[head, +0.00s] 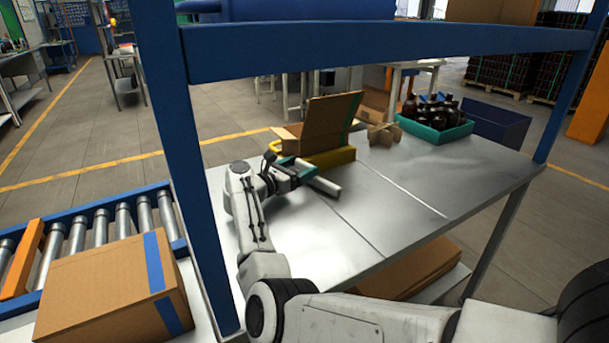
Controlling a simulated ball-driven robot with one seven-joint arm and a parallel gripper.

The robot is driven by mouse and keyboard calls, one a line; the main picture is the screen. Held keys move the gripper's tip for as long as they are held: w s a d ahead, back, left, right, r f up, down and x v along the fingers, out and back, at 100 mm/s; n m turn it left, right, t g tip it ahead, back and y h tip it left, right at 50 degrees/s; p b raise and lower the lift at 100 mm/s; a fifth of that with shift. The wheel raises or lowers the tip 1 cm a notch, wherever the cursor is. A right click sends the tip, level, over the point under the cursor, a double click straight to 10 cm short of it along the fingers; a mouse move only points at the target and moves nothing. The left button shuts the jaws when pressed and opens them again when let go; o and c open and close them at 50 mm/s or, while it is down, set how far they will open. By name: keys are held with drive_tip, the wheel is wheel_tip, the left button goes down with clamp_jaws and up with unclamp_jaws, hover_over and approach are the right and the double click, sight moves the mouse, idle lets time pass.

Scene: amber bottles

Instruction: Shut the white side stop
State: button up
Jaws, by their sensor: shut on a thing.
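The white side stop (325,187) shows as a pale bar low over the steel table, at the front of a yellow holder (335,158). It sticks out to the right, apart from the holder's front edge at its outer end. My gripper (303,176) reaches in from the left and is shut on the stop near its inner end. The fingers and my wrist hide that end and the stop's joint. An open cardboard box (333,122) sits in the yellow holder with a tall flap standing up.
A teal crate of amber bottles (436,131) and a cardboard divider (384,136) stand at the back right. A blue bin (497,123) is beyond. Blue shelf posts and a beam frame the table. The table's right front is clear.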

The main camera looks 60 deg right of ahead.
idle(0.5)
drive_tip(key=o, duration=1.3)
drive_tip(key=shift+r, duration=0.35)
wheel_tip(320, 180, up, 3)
drive_tip(key=shift+f+p, duration=0.15)
drive_tip(key=shift+p, duration=0.85)
drive_tip(key=shift+s+a+r+p, duration=1.2)
drive_tip(key=shift+s+r+p, duration=0.6)
drive_tip(key=shift+p, duration=1.4)
drive_tip(key=shift+s+a+r+p, duration=1.35)
drive_tip(key=shift+s+p, duration=0.85)
drive_tip(key=shift+p, duration=1)
drive_tip(key=shift+s+a+r+p, duration=1.1)
drive_tip(key=shift+s+r+p, duration=0.75)
drive_tip(key=shift+p, duration=1.35)
drive_tip(key=shift+s+f, duration=0.15)
drive_tip(key=shift+f, duration=0.05)
